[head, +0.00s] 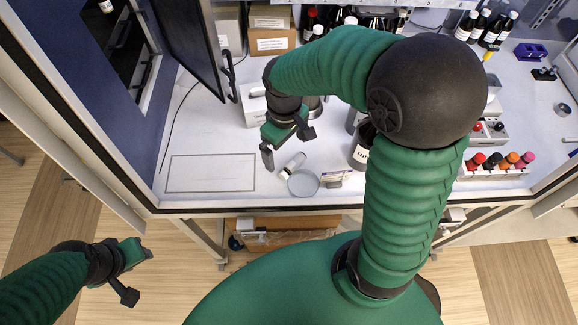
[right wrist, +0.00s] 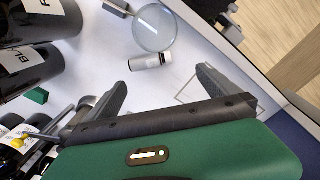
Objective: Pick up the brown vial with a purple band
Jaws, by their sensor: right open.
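A small vial (head: 293,163) with a white label lies on its side on the white worktop; it also shows in the right wrist view (right wrist: 150,61), with a dark end. I cannot make out a purple band on it. My right gripper (head: 287,145) is open and empty above the worktop, close to the vial. In the right wrist view the vial lies just beyond the gap between the fingertips (right wrist: 163,80), apart from both. My left gripper (head: 140,275) is open and empty, low at the left, outside the bench.
A magnifying glass (head: 303,184) lies beside the vial, lens almost against it. A large dark bottle (head: 361,150) stands to the right. A rack (head: 492,172) holds several vials with coloured caps. A rectangular outline (head: 210,173) on the left worktop is empty. A cardboard box (head: 272,38) stands behind.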

